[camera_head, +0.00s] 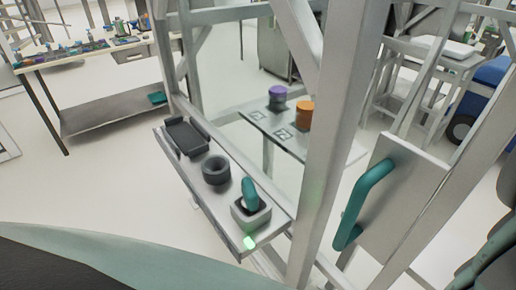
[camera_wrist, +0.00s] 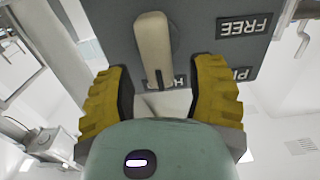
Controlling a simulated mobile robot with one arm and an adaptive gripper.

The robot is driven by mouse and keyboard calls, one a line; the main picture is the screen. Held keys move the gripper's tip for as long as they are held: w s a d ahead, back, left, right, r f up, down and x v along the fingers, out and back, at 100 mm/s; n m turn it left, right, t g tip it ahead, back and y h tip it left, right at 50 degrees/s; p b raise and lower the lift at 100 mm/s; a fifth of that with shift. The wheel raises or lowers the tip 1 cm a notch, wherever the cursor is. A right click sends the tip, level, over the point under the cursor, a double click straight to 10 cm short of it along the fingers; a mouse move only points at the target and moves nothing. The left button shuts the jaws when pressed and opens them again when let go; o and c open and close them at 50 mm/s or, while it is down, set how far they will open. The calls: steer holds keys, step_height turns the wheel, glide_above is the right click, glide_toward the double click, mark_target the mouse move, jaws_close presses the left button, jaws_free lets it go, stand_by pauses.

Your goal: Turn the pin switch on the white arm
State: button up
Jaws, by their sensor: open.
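In the wrist view a dark grey panel (camera_wrist: 198,53) carries upside-down white labels, one reading FREE and others partly covered. A beige lever (camera_wrist: 153,42), which looks like the pin switch, stands on this panel. My gripper (camera_wrist: 162,78), with yellow ribbed fingers, is open. The lever's lower end shows in the gap between the two fingertips, with space on both sides. I cannot tell whether it is touched. The white arm cannot be clearly made out, and neither the lever nor my gripper shows in the head view.
Grey frame posts (camera_head: 333,130) and a plate with a teal handle (camera_head: 366,199) stand to the right. Open floor lies left.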

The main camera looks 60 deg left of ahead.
steer(key=shift+w+a, duration=0.15)
steer(key=shift+w, duration=0.15)
steer(key=shift+o, duration=0.4)
steer(key=shift+s, duration=0.1)
jaws_close()
